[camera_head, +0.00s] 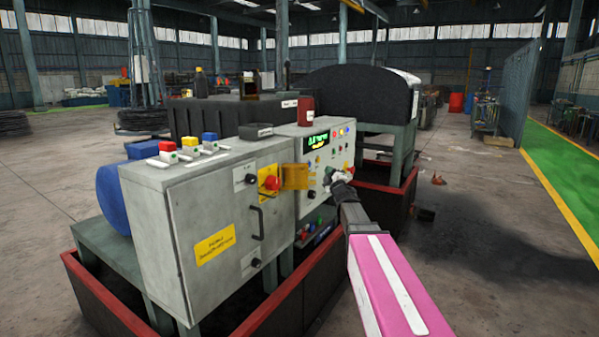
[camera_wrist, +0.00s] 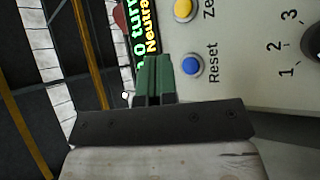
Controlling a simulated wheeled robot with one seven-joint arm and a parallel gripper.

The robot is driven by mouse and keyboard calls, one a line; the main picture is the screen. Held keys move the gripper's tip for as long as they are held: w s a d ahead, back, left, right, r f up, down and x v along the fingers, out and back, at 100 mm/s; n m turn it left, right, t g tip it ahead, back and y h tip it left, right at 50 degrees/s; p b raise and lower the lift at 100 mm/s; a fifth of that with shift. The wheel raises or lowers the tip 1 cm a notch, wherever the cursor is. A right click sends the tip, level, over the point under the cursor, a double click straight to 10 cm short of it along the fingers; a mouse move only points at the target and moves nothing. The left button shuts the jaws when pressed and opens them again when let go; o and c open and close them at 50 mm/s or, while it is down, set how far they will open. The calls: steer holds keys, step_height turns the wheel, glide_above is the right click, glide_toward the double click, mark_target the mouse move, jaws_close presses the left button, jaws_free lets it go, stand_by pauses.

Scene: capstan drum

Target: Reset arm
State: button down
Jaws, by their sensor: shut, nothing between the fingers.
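My gripper (camera_head: 334,178) is at the front of the control panel (camera_head: 314,160), on its lower right part, with my arm reaching in from the lower right. In the wrist view the green fingertips of my gripper (camera_wrist: 153,62) are together with nothing between them. A blue round button (camera_wrist: 191,65) labelled "Reset" lies just right of the fingertips. I cannot tell whether they touch the panel. A lit display (camera_wrist: 146,30) with green and yellow text, including "0 turn" and "Neutr", is partly hidden behind the fingers.
A yellow button (camera_wrist: 184,9) and a numbered dial (camera_wrist: 313,42) share the panel. An orange-yellow bracket (camera_head: 295,177) juts out left of my gripper. A grey cabinet (camera_head: 185,215) stands left, with a red-rimmed base (camera_head: 290,290) below. Open floor (camera_head: 490,220) lies right.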

steer(key=s+d+f+m+g+h, duration=0.1)
steer(key=s+f+m+g+h, duration=0.35)
steer(key=f, duration=0.75)
steer(key=s+d+f+m+g+h, duration=0.1)
steer(key=s+f+m+g+h, duration=0.1)
steer(key=s+f+m+g, duration=0.7)
steer(key=s+a+f+m+g, duration=0.1)
steer(key=s+a+f+g, duration=0.1)
steer(key=s+f+g, duration=0.2)
steer(key=s+a+f+m+g+y, duration=0.1)
steer(key=s+f+g, duration=0.3)
steer(key=s+f, duration=0.6)
steer(key=s+a+m, duration=0.1)
steer(key=s, duration=0.7)
steer(key=shift+s+f, duration=0.3)
steer(key=shift+f, duration=0.1)
steer(key=shift+g+y, duration=0.25)
